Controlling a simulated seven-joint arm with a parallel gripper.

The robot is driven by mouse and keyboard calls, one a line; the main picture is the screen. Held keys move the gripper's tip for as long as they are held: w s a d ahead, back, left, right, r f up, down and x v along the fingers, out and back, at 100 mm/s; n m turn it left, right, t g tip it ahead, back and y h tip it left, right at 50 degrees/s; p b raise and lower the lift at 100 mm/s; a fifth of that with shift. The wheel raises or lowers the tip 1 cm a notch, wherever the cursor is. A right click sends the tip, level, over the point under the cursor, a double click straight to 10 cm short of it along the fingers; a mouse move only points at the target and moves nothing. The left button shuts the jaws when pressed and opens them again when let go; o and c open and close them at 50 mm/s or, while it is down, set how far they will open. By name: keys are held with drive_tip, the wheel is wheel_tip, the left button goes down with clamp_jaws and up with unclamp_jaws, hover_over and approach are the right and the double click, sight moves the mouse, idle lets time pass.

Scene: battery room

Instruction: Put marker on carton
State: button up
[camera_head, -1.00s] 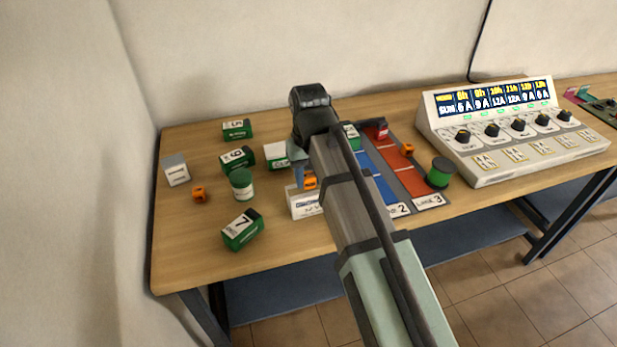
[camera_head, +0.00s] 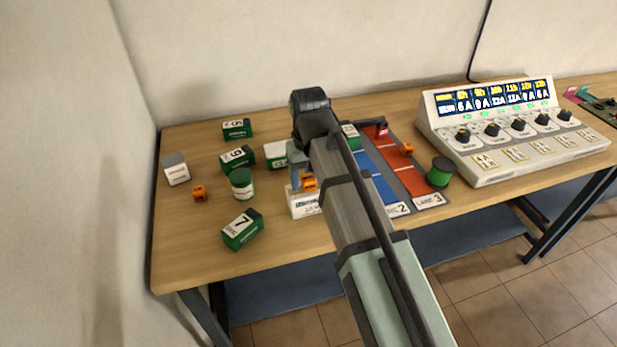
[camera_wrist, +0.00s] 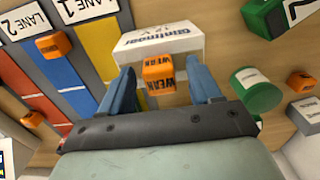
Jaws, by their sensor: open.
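The marker is an orange cube (camera_head: 309,183) with dark lettering; in the wrist view the marker (camera_wrist: 158,77) reads "WEAK". It appears to rest on top of the white carton (camera_head: 305,204), which stands near the front ends of the lanes. The carton (camera_wrist: 150,45) also shows in the wrist view, with its printed face at the top. My gripper (camera_wrist: 162,88) is open, with one blue finger on each side of the marker and visible gaps to it. In the head view my arm hides part of the gripper and the area behind the carton.
Green-and-white boxes (camera_head: 242,229), a green jar (camera_head: 242,184) and another orange cube (camera_head: 199,193) stand left of the carton. Coloured lanes (camera_head: 375,188) lie to the right, with a green spool (camera_head: 440,172) and a control console (camera_head: 510,125) beyond. The front-left tabletop is clear.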

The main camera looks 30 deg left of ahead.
sight(309, 177)
drive_tip(key=shift+r, duration=3.85)
